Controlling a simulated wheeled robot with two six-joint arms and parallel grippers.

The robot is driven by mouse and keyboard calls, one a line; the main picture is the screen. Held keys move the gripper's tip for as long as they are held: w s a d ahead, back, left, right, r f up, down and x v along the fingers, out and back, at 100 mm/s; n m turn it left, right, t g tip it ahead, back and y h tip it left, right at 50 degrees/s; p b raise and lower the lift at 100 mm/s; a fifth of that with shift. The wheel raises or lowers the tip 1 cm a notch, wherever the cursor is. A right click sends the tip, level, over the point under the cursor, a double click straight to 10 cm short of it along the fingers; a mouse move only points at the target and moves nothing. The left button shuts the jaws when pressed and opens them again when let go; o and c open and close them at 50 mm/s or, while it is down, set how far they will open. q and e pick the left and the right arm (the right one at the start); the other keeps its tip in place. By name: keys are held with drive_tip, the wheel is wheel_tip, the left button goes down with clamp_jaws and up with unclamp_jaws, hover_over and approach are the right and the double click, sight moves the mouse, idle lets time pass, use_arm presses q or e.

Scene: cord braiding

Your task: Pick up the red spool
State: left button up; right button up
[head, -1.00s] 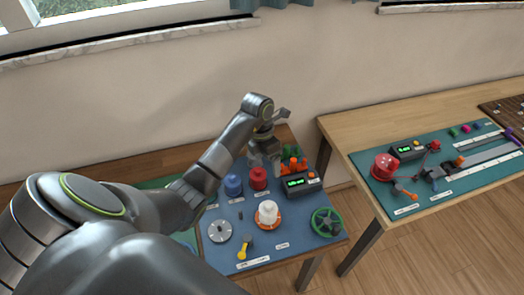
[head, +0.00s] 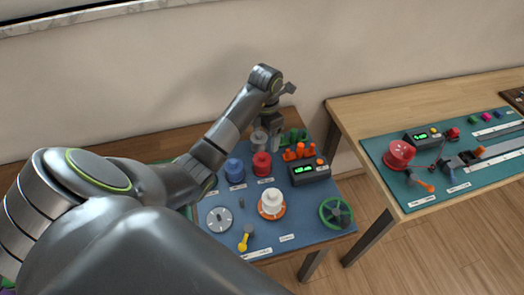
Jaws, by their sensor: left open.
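The red spool (head: 262,164) stands upright on the blue mat (head: 215,248) of the near table, just right of a blue spool (head: 235,171). My left gripper (head: 274,144) points down behind and slightly right of the red spool, near the back of the mat. It is open and apart from the red spool, with nothing seen between its fingers. Its fingertips are small and partly hard to make out against the things behind. My right gripper is not in view.
A black box with a green display (head: 309,172) and orange pegs (head: 299,152) are right of the red spool. A white spool on an orange base (head: 271,204) stands in front. A green wheel (head: 336,213) is at the right. A second table holds a red reel (head: 399,154).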

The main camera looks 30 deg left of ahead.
sight(262, 155)
use_arm(q)
wheel_tip(262, 155, down, 5)
drive_tip(key=b, duration=0.4)
drive_tip(key=shift+f, duration=0.15)
drive_tip(key=shift+f+b, duration=0.3)
drive_tip(key=shift+b, duration=0.2)
drive_tip(key=shift+s+a+f, duration=0.1)
drive_tip(key=shift+s+f, duration=0.05)
drive_tip(key=shift+f, duration=0.2)
drive_tip(key=f, duration=0.1)
drive_tip(key=f+p, duration=0.1)
drive_tip(key=f, duration=0.1)
drive_tip(key=shift+s+a, duration=0.1)
drive_tip(key=shift+a, duration=0.15)
drive_tip(key=shift+f, duration=0.6)
drive_tip(key=c, duration=1)
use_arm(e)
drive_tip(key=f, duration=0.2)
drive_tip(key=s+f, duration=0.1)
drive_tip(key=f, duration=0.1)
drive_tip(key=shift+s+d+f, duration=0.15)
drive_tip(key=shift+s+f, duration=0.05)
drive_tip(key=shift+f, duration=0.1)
